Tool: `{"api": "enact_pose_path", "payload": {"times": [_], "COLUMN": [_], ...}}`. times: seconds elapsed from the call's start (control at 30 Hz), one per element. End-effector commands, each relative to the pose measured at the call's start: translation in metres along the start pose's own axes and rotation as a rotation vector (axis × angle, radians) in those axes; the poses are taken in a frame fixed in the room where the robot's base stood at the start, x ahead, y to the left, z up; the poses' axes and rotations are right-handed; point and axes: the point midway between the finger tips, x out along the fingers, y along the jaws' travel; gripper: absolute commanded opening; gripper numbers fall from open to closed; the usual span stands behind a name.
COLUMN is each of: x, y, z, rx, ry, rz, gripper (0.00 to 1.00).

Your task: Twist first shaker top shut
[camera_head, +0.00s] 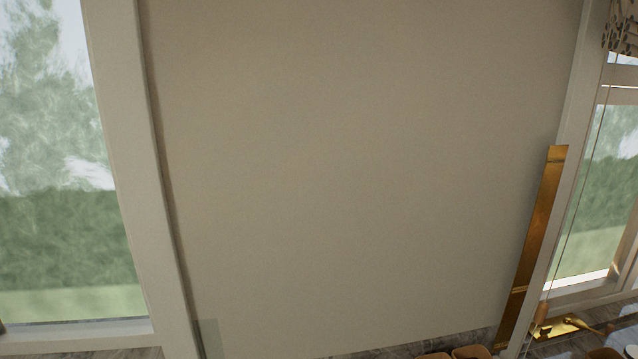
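No shaker and no shaker top can be made out in the head view. My gripper is not in this view either, so its state and its place relative to any shaker are hidden.
A plain beige wall (370,170) fills the middle. Windows stand at the left (65,200) and right (598,190). A tall golden strip (533,245) leans along the right side. Brown basket-like shapes (470,352) are cut off at the bottom edge, near a golden flat piece (556,328).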

Motion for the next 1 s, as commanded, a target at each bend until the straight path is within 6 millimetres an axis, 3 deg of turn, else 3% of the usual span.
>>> {"api": "enact_pose_path", "payload": {"times": [1.0], "x": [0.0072], "y": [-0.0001], "z": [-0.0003], "rx": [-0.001], "ry": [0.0], "rz": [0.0], "gripper": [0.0]}}
